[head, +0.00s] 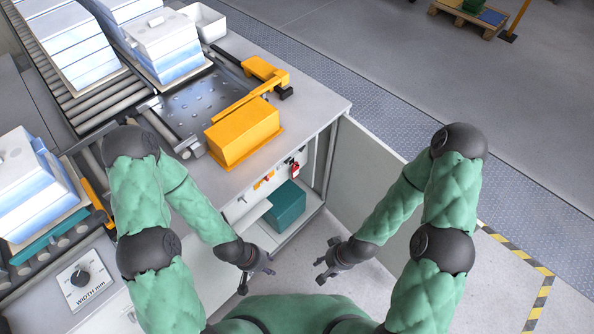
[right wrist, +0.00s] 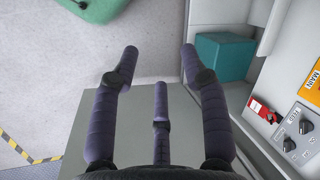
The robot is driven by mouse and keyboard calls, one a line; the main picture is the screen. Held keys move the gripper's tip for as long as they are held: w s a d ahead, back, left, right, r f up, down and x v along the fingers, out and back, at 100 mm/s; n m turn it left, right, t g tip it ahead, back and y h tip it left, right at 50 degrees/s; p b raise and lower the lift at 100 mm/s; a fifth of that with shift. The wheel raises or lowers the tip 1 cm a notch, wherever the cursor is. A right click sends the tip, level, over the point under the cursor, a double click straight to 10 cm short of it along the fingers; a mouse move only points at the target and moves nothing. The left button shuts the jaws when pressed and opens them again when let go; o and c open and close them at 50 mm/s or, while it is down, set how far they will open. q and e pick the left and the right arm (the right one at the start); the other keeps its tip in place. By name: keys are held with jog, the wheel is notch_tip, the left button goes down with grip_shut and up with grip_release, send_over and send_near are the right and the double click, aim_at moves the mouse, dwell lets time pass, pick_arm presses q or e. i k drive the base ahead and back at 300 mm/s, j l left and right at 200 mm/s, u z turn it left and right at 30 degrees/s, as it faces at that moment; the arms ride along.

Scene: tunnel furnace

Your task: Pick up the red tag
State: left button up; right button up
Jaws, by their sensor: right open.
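The red tag (head: 295,169) hangs on the front panel of the grey cabinet, below the worktop and beside the control switches. In the right wrist view the red tag (right wrist: 263,110) is at the right, next to a panel with dark knobs. My right gripper (head: 324,262) is open and empty, in front of the open cabinet and apart from the tag. Its spread fingers (right wrist: 159,50) show in the right wrist view, to the left of the tag. My left gripper (head: 258,279) has its fingers apart and looks empty, below and left of the tag.
A teal box (head: 287,205) sits in the cabinet's open lower space. The open grey cabinet door (head: 365,180) stands close to my right forearm. A yellow box-shaped device (head: 243,130) is on the worktop above.

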aim_at(295, 172)
jog(key=i+l+u, duration=0.15)
jog(key=u, duration=0.3)
jog(key=l+u, duration=0.25)
jog(key=u, duration=0.2)
jog(key=i+l+u, duration=0.1)
jog(key=l+u, duration=0.2)
jog(key=u, duration=0.15)
